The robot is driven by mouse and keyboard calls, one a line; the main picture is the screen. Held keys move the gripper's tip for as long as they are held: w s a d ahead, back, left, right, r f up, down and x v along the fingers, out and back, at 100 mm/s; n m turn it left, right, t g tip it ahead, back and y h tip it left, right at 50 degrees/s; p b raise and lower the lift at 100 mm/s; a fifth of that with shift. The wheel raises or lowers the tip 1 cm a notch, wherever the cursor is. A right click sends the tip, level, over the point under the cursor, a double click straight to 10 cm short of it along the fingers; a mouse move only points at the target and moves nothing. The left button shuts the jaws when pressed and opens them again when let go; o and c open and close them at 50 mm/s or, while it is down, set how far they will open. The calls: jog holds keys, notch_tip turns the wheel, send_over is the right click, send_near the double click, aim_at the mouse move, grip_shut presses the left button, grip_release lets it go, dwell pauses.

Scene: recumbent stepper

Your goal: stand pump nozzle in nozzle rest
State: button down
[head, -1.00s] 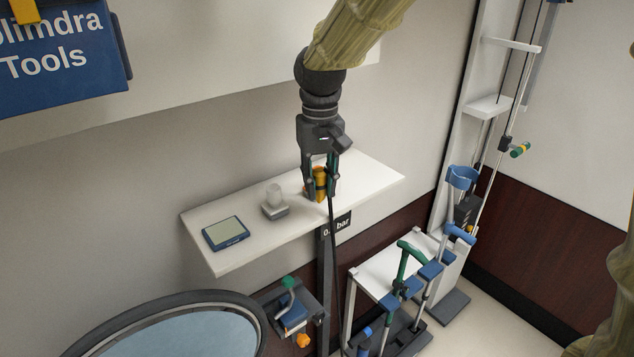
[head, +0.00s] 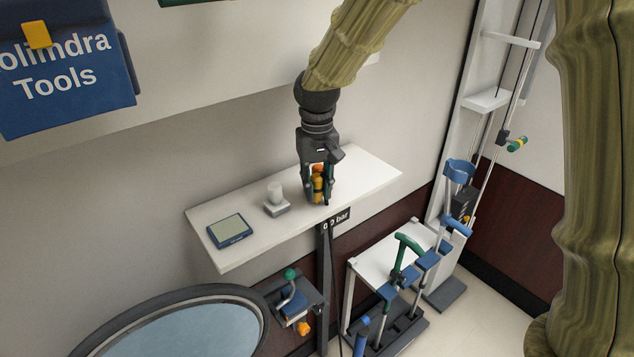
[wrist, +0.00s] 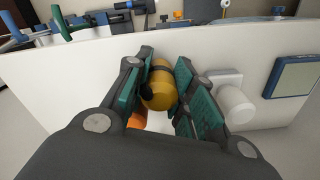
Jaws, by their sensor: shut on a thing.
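The pump nozzle (head: 318,187) is a yellow piece with an orange part, between the fingers of my gripper (head: 319,199) over the right half of the white shelf. In the wrist view the yellow nozzle (wrist: 161,88) has a black band and a dark end, and my gripper (wrist: 168,82) is shut on it. Whether the nozzle touches the shelf is unclear. A whitish upright cylinder on a grey base (head: 277,208) stands just left of my gripper and may be the nozzle rest; it also shows in the wrist view (wrist: 236,105). Nothing is in it that I can see.
The white shelf (head: 240,245) also bears a blue-framed tablet-like panel (head: 230,231) at its left. A bar readout (head: 337,218) is at the shelf's front edge, with a dark hose below. Crutches in a rack (head: 405,270) stand below right. A wall backs the shelf.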

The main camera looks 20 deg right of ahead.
jog(key=c, duration=1.7)
grip_release()
jog(key=shift+f, duration=0.15)
jog(key=o, duration=0.5)
